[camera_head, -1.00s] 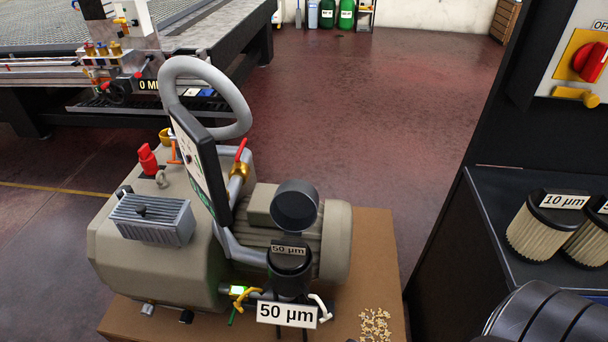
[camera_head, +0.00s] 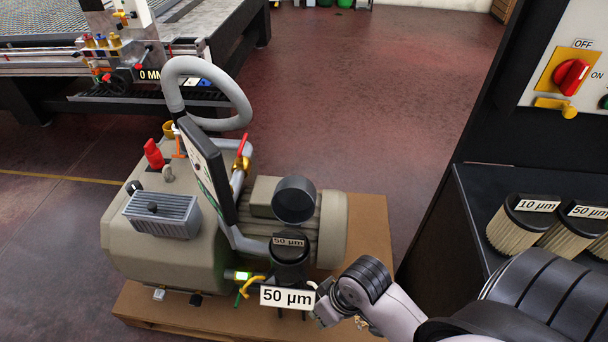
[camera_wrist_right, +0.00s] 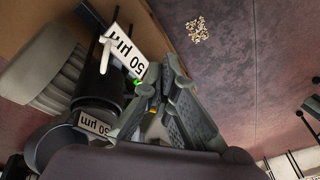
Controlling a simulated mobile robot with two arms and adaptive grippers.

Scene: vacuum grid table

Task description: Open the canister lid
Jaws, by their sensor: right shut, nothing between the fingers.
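The black canister (camera_head: 290,268) stands at the front of the grey pump. Its top shows a "50 µm" label, and a white "50 µm" tag is at its lower front. A round dark lid (camera_head: 294,199) appears tipped up above it, its hollow side facing me. In the right wrist view the canister (camera_wrist_right: 98,100) is at the left, with a white latch handle (camera_wrist_right: 105,52) beside it. My right gripper (camera_head: 327,308) is shut and empty, just right of the tag, low beside the canister. Its fingers also show in the right wrist view (camera_wrist_right: 165,85). My left gripper is out of view.
The pump (camera_head: 155,245) sits on a brown pallet (camera_head: 372,225). A curved grey hose (camera_head: 240,105) rises above it. Labelled filters (camera_head: 512,228) stand on a dark shelf at the right, below a red switch (camera_head: 571,77). Small pale pieces (camera_wrist_right: 198,30) lie on open floor.

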